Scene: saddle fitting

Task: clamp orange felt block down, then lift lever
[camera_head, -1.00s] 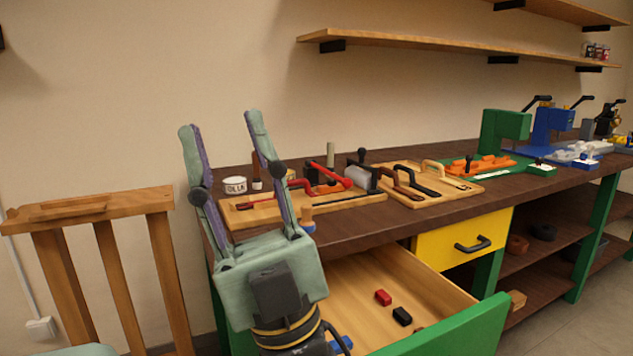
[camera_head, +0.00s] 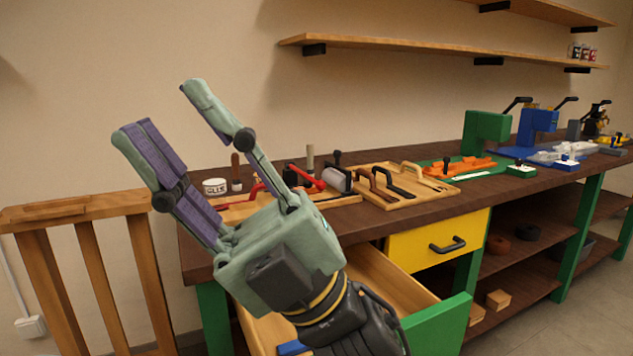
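My gripper (camera_head: 161,108) is in front of the bench's left end. Its two fingers are wide apart, tilted up and to the left, with nothing between them. An orange piece (camera_head: 459,167) lies on the green mat (camera_head: 429,161) at the middle of the bench; I cannot tell whether it is the felt block. Behind it stands a green press (camera_head: 487,127) with a black lever (camera_head: 516,103) slanting up to the right. A blue press (camera_head: 538,123) with a similar raised lever (camera_head: 565,102) stands to its right.
A wooden tray (camera_head: 372,198) of dark-handled tools and a white glue tub (camera_head: 214,187) are on the bench. An open green-fronted drawer (camera_head: 437,327) juts out below, partly behind my arm. A wooden stand (camera_head: 85,207) is at left. Shelves (camera_head: 430,47) hang above.

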